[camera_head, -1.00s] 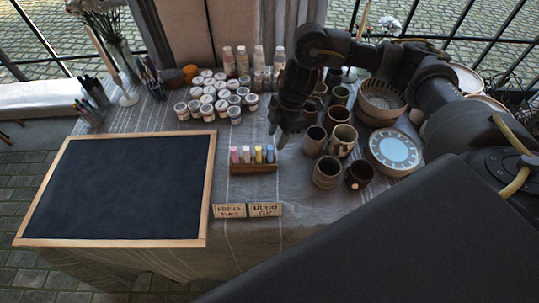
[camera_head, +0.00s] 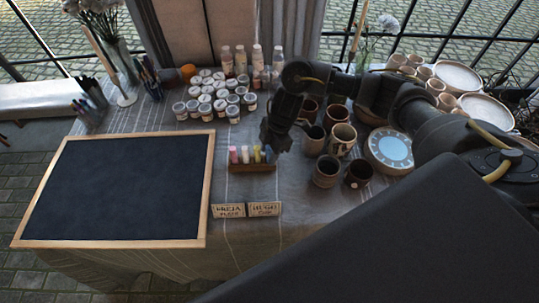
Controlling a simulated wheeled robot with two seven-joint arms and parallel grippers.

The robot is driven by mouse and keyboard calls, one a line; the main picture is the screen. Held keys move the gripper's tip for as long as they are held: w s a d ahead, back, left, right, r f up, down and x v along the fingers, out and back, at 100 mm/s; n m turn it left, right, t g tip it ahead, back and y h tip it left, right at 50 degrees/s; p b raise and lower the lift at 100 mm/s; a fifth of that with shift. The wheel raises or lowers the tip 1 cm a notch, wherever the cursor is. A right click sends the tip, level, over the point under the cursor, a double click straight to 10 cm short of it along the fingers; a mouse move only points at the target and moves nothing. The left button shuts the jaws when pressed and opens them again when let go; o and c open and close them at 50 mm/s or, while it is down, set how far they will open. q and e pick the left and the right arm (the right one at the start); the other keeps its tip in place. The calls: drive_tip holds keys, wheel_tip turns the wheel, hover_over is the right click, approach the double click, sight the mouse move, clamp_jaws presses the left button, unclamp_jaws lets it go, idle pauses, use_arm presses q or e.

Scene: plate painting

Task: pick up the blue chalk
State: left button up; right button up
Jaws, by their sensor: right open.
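A small wooden chalk holder (camera_head: 252,168) stands on the table right of the blackboard. Upright chalks stand in it: two pinkish ones on the left, then a yellow one (camera_head: 257,154). The blue chalk is at the right end, mostly hidden by my right gripper; at most a sliver of it shows. My right gripper (camera_head: 275,146) is open, pointing down over the right end of the holder. I cannot tell whether its fingers are around the blue chalk or just above it. My left gripper is not in view.
The framed blackboard (camera_head: 118,187) fills the left of the table. Several paint jars (camera_head: 208,98) stand behind the holder. Two name cards (camera_head: 264,209) lie in front.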

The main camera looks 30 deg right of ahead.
drive_tip(key=shift+c, duration=0.3)
clamp_jaws()
drive_tip(key=shift+r, duration=0.1)
drive_tip(key=shift+r, duration=0.6)
drive_tip(key=s+r+p, duration=0.1)
drive_tip(key=s+r, duration=1)
drive_tip(key=s, duration=0.3)
drive_tip(key=shift+d+r, duration=0.2)
drive_tip(key=shift+r, duration=0.1)
drive_tip(key=shift+w, duration=0.1)
